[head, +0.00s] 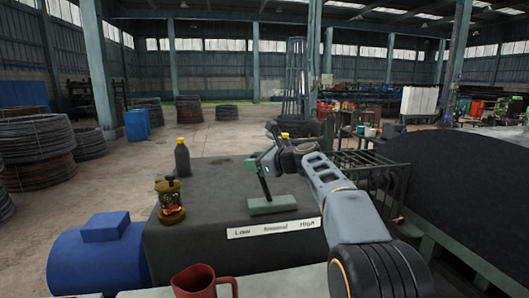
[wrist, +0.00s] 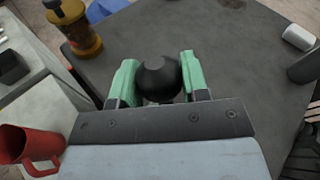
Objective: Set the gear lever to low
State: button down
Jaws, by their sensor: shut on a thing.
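The gear lever (head: 264,187) rises from a grey-green base (head: 272,205) on top of a dark box-shaped housing. Its stick leans a little left, toward the "Low" end of the white label plate (head: 273,229). My gripper (head: 254,165) is at the top of the lever. In the wrist view its green fingers (wrist: 157,80) are shut on the round black knob (wrist: 158,72), one on each side. The stick below the knob is hidden there. The plate reads "Low" at left and "High" at right; its middle word is hard to read.
A brass lantern-like jar (head: 171,203) and a dark bottle with a yellow cap (head: 182,158) stand left of the lever. A red mug (head: 203,283) is in front. A blue motor-like body (head: 97,256) sits at left, a large dark drum (head: 465,190) at right.

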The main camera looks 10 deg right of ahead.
jog(key=shift+a, duration=0.55)
jog(key=shift+a+f, duration=0.65)
jog(key=shift+a, duration=0.25)
jog(key=c, duration=0.7)
grip_release()
jog(key=shift+a, duration=0.15)
jog(key=shift+o, duration=0.4)
jog(key=b+v, duration=0.2)
jog(key=v, duration=1.2)
jog(key=shift+b, duration=0.35)
jog(key=shift+r, duration=0.1)
